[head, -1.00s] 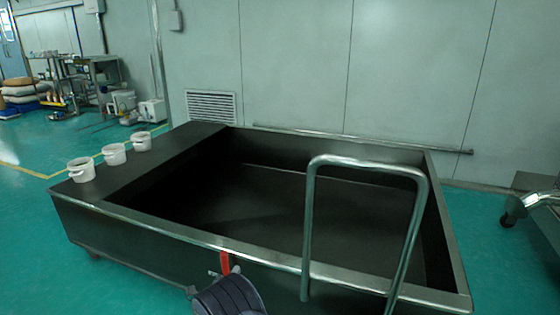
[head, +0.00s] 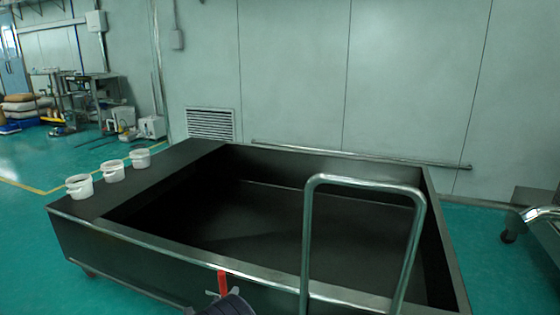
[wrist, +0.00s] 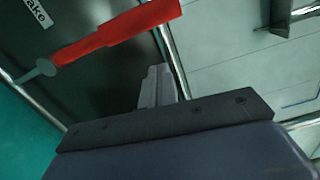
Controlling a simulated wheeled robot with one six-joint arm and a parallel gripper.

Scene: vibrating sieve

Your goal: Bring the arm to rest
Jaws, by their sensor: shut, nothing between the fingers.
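In the wrist view my gripper (wrist: 157,84) has its grey fingers together with nothing between them. The fingers are tilted in the picture. A red lever (wrist: 117,37) with a grey end lies above and left of the fingertips, apart from them in the picture; the depth between them is unclear. The red lever also shows in the head view (head: 222,283) at the tank's near edge. A dark rounded part of my arm shows at the bottom of the head view, but the fingers are hidden there.
A large dark open tank (head: 150,188) with a metal rim fills the middle. A bent metal rail (head: 306,240) stands at its near side. Several white pails (head: 112,170) stand on its left ledge. A wall stands behind.

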